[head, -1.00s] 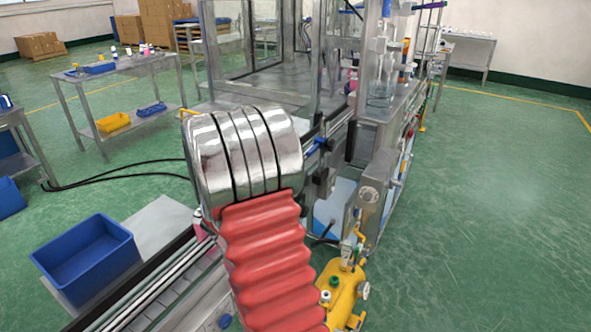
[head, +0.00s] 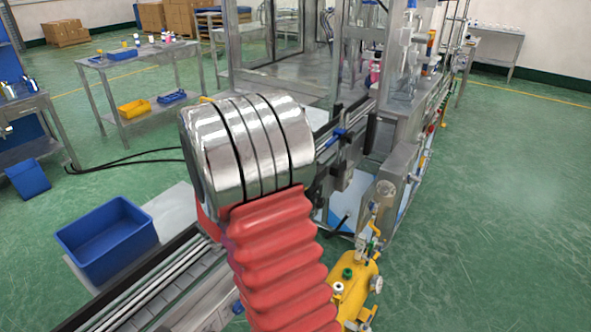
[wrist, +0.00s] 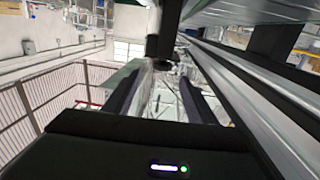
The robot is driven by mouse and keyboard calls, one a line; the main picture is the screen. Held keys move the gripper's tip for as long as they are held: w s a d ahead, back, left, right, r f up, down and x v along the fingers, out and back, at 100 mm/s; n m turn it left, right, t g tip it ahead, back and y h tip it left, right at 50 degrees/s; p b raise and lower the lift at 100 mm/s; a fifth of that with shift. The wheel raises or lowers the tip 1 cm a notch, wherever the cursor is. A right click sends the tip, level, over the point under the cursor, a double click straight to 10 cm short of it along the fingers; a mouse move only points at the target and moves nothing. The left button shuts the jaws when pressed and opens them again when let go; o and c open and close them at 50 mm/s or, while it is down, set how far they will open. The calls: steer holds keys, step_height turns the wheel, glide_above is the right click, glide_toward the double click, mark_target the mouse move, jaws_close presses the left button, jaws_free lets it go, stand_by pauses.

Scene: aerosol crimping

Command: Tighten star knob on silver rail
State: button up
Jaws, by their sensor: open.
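In the wrist view a black knob-like part (wrist: 160,48) on a dark stem is at upper middle, just beyond my fingertips; its star shape cannot be made out. A long silver rail (wrist: 262,88) runs diagonally down the right side. My gripper (wrist: 157,82) is open, with two dark fingers apart and nothing seen held between them. The black part appears in line with the gap, but I cannot tell whether a finger touches it. In the head view my silver and red arm hides my gripper and part of the machine. A silver conveyor rail (head: 118,312) shows at lower left.
A blue bin (head: 104,240) stands beside the conveyor. A blue handle (head: 338,136) and black brackets sit on the machine right of my arm. A yellow tank (head: 352,290) is at lower right. Green floor (head: 500,210) is clear at right.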

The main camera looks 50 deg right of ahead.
steer(key=s+d+r+n+t+h, duration=0.1)
steer(key=s+d+r+n+t, duration=0.25)
steer(key=s+d, duration=0.6)
steer(key=s+d+r+n+t+h, duration=0.2)
steer(key=s+d+r, duration=0.3)
steer(key=s+d, duration=0.45)
steer(key=w+a+f+n+t+y, duration=0.8)
steer(key=w+a+t+y, duration=0.2)
steer(key=y, duration=0.4)
steer(key=a+t, duration=0.1)
steer(key=a, duration=0.1)
steer(key=shift+a+f+y, duration=0.2)
steer(key=shift+a+y, duration=0.1)
steer(key=shift+a, duration=0.1)
steer(key=shift+w, duration=0.1)
steer(key=x, duration=1.4)
steer(key=shift+r, duration=0.2)
steer(key=shift+c, duration=0.4)
